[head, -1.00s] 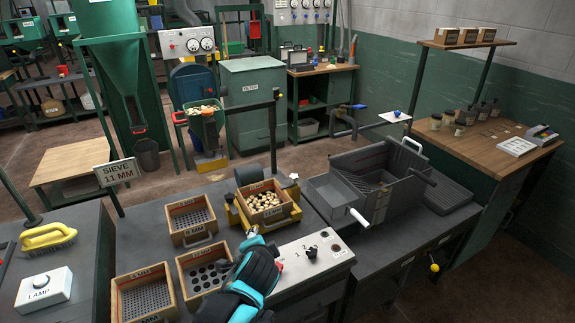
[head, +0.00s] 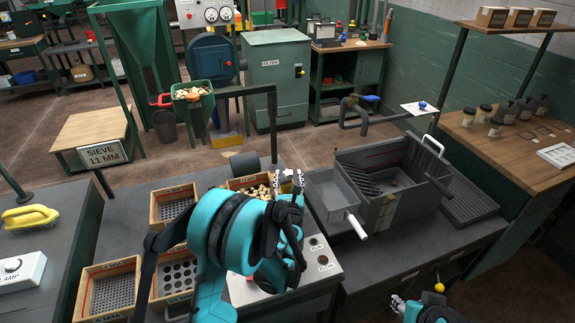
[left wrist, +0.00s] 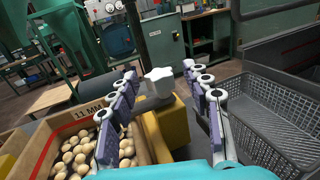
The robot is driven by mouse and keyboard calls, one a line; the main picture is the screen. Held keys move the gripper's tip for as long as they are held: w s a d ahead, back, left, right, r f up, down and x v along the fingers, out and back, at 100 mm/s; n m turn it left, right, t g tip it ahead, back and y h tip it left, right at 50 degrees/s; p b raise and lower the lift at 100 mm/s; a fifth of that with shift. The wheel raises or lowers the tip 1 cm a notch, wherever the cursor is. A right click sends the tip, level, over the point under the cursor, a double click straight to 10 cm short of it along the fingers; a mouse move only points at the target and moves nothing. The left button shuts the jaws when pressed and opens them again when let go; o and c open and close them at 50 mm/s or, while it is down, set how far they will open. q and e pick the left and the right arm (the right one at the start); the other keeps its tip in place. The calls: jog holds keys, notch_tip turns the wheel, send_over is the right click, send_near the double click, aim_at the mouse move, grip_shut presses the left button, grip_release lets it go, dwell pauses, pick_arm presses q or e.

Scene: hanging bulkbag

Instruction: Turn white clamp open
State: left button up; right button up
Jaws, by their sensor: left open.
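The white clamp (left wrist: 158,84) is a pale knob-like handle on a yellow bracket (left wrist: 173,122), beside a wooden sieve box (left wrist: 62,140) full of round pale pieces. My left gripper (left wrist: 160,74) is open, its two purple-padded fingers on either side of the clamp in the left wrist view, with visible gaps and no clear contact. In the head view, the left gripper (head: 290,182) reaches over the filled box and largely hides the clamp. Part of my right gripper (head: 415,308) shows at the lower right edge; its fingers are too small and cut off to judge.
Several sieve boxes (head: 105,292) stand left of my left arm. A grey metal bin with a white-handled tray (head: 335,197) stands to the right; its mesh basket (left wrist: 268,110) is close to the right finger. A dark post (head: 272,125) rises behind the clamp.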

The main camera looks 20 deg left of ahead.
aim_at(288, 170)
pick_arm(q)
jog(key=b+x, duration=0.1)
jog(key=x, duration=0.5)
grip_shut()
